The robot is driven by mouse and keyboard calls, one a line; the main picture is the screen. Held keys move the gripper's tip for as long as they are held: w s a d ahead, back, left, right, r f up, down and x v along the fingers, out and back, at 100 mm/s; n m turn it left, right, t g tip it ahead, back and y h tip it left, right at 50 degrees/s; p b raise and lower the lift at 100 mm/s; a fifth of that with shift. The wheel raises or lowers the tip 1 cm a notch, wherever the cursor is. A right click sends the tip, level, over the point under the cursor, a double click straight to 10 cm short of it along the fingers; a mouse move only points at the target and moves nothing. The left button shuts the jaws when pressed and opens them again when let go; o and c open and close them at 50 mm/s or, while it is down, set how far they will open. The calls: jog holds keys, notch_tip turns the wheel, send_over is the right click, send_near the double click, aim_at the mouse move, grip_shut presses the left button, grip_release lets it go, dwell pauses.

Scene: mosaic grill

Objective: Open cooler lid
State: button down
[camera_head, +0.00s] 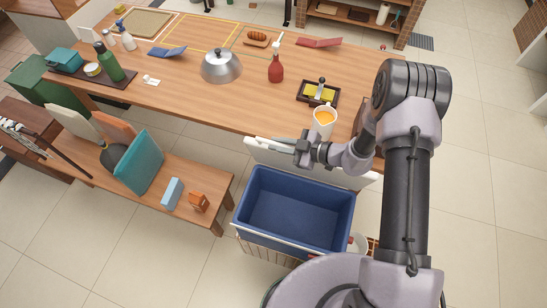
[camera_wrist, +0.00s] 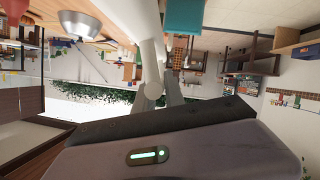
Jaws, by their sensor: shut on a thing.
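The cooler (camera_head: 243,208) stands on the floor in front of the long table, with its empty blue inside in full view. Its white lid (camera_head: 262,157) stands raised along the cooler's back side, close to the table's front edge. My gripper (camera_head: 284,143) is at the upper edge of the lid, left of its middle, and is shut on it. My arm hides part of the lid's right side. In the wrist view a pale bar with a rounded end, seemingly the lid's edge (camera_wrist: 150,55), lies at my grey fingers (camera_wrist: 158,98).
A cup of orange drink (camera_head: 324,120) stands on the table (camera_head: 200,98) just behind my wrist. A black tray (camera_head: 318,94), a red bottle (camera_head: 275,68) and a metal dome (camera_head: 221,66) are farther back. A low bench (camera_head: 215,205) stands left of the cooler.

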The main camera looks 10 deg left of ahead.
jog(key=shift+w+d+r, duration=0.1)
jog(key=shift+w+r, duration=0.1)
jog(key=shift+w, duration=1)
jog(key=shift+w+d+r, duration=0.1)
jog(key=shift+w+r, duration=0.1)
jog(key=shift+w, duration=1)
jog(key=c, duration=1.4)
grip_release()
jog(key=v, duration=1.7)
jog(key=shift+d+p, duration=0.15)
jog(key=shift+p, duration=0.2)
